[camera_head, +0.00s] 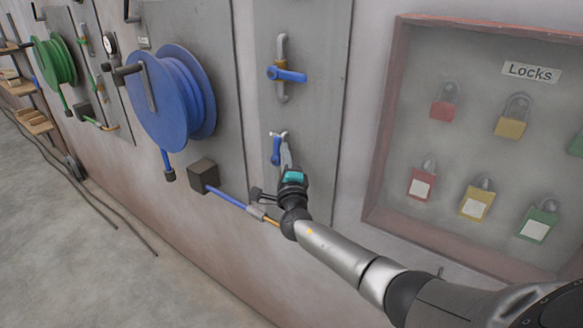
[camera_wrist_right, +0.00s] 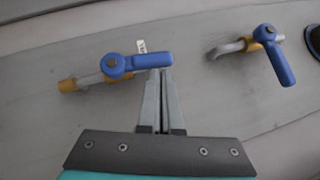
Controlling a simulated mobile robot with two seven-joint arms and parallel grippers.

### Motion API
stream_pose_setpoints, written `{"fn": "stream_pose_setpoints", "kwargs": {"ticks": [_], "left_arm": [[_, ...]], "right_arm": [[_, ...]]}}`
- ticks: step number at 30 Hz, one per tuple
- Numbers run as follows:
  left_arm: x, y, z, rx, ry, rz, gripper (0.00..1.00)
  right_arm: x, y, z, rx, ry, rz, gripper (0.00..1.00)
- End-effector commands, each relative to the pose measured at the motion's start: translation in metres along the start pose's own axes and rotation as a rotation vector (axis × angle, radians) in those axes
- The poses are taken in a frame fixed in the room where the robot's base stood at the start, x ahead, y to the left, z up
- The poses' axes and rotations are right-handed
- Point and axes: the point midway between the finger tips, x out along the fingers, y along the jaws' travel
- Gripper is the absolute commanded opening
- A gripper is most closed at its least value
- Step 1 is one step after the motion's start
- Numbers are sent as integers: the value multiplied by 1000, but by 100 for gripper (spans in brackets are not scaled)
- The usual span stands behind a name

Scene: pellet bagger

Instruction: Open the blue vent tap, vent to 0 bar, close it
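Two blue-handled taps are on a grey panel. The upper blue tap (camera_head: 287,75) has its handle across its pipe; it shows at the right in the wrist view (camera_wrist_right: 272,52). The lower blue tap (camera_head: 276,151) has its handle roughly in line with its pipe; it also shows in the wrist view (camera_wrist_right: 125,65). Which one is the vent tap I cannot read. My right gripper (camera_head: 285,147) is at the lower tap. Its fingers (camera_wrist_right: 155,75) are together, with the tips at the handle's free end; contact is unclear. My left gripper is out of view.
A blue hose reel (camera_head: 175,98) hangs left of the taps, with a blue hose (camera_head: 225,198) below. A framed Locks board (camera_head: 372,200) is on the right. A green reel (camera_head: 55,60) and a gauge (camera_head: 110,43) are farther left. The floor (camera_head: 60,250) is open at lower left.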

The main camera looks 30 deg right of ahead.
Motion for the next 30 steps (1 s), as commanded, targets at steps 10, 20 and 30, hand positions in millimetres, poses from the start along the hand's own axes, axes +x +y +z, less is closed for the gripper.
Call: {"fn": "stream_pose_setpoints", "kwargs": {"ticks": [10, 20, 30], "left_arm": [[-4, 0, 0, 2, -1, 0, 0], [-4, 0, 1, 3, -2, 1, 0], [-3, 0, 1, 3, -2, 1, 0]], "right_arm": [[5, -4, 5, 2, -1, -3, 0], [5, -3, 6, 2, -1, -3, 0], [8, -4, -4, -1, -1, -4, 0]]}}
